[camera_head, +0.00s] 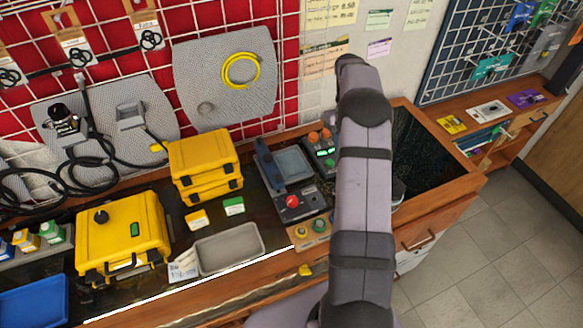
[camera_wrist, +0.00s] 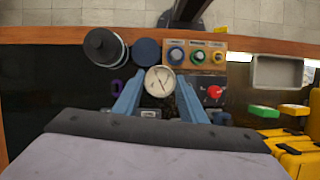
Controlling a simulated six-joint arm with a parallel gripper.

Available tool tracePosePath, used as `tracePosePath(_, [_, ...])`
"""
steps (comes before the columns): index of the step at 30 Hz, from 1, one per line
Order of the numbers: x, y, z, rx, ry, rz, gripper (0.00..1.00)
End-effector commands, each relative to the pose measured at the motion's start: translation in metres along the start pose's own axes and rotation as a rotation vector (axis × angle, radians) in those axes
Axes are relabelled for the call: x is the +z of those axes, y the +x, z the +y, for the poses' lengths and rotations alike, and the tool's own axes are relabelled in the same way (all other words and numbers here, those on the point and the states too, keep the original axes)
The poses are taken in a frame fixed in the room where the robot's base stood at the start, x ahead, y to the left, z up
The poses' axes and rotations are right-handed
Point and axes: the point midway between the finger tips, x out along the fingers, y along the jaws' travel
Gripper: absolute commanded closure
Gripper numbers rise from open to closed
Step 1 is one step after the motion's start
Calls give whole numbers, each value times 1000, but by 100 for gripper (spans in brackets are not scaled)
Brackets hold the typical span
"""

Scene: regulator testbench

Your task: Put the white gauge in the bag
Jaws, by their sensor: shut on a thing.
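The white gauge (camera_wrist: 160,81) has a round dial and sits between the blue fingers of my gripper (camera_wrist: 161,88) in the wrist view. The fingers press on its left and right sides, so the gripper is shut on it. The gauge's underside is hidden, and I cannot tell how high it is above the bench. In the head view my arm covers the gripper and the gauge. I cannot make out a bag for certain in either view.
A control panel with coloured knobs (camera_wrist: 197,52), a dark round canister (camera_wrist: 105,47) and a red-button box (camera_wrist: 214,95) surround the gripper closely. A grey tray (camera_head: 229,248) and yellow cases (camera_head: 123,236) stand to the left in the head view. A dark recess (camera_head: 428,160) lies right of my arm.

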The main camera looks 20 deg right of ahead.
Motion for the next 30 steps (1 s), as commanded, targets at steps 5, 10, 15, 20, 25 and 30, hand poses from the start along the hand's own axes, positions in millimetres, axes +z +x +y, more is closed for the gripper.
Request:
tracePosePath(5, [-20,4,-9,-141,357,8,86])
tracePosePath(10, [-36,4,-20,-266,682,13,86])
tracePosePath(15, [-53,3,-32,-392,1009,16,86])
tracePosePath(20, [-69,3,-45,-511,1323,19,86])
tracePosePath(25, [-88,2,-61,-635,1654,24,86])
tracePosePath(30, [-105,0,-77,-749,1959,25,86])
